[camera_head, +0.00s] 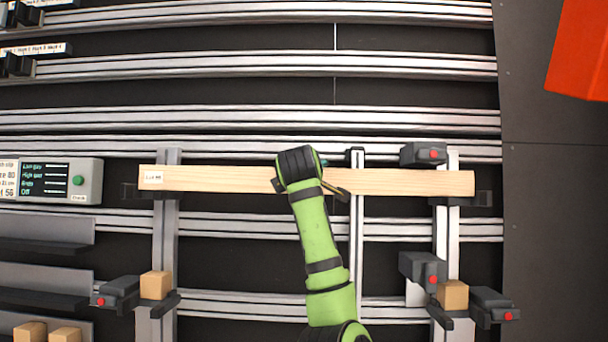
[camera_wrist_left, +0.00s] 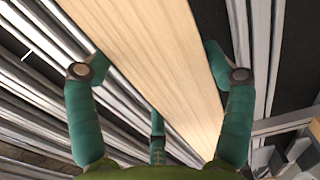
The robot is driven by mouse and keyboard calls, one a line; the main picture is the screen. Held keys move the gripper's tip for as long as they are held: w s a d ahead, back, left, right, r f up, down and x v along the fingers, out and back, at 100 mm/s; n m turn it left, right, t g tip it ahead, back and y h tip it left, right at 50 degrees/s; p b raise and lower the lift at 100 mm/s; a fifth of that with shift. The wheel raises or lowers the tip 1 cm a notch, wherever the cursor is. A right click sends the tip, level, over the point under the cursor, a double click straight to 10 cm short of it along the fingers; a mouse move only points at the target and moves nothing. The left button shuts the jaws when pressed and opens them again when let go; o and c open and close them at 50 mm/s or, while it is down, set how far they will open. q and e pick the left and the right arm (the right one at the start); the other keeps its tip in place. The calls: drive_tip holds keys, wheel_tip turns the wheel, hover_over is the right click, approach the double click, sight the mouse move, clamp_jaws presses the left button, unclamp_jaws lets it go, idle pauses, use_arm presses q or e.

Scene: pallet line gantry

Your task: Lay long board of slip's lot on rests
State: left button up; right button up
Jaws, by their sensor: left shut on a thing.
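A long pale wooden board (camera_head: 410,182) lies left to right in the head view, with a small white label at its left end. My left gripper (camera_head: 313,184) is over its middle and shut on it. In the left wrist view the board (camera_wrist_left: 150,60) runs between the teal fingers of the gripper (camera_wrist_left: 162,76). The board's ends are over two upright rails, the left rail (camera_head: 164,235) and the right rail (camera_head: 453,240). Dark rests (camera_head: 483,198) show partly at its ends. I cannot tell whether the board touches them. My right gripper is not in view.
A grey control box (camera_head: 90,181) with a screen and green button stands left of the board. Dark clamps with red buttons (camera_head: 423,154) and small wooden blocks (camera_head: 155,285) sit on the rails. A red-orange object (camera_head: 580,50) is at the top right.

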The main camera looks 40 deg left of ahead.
use_arm(q)
drive_tip(key=shift+r, duration=0.1)
drive_tip(key=o, duration=1.5)
drive_tip(key=v, duration=1.2)
drive_tip(key=shift+s+d, duration=0.1)
drive_tip(key=shift+s, duration=0.05)
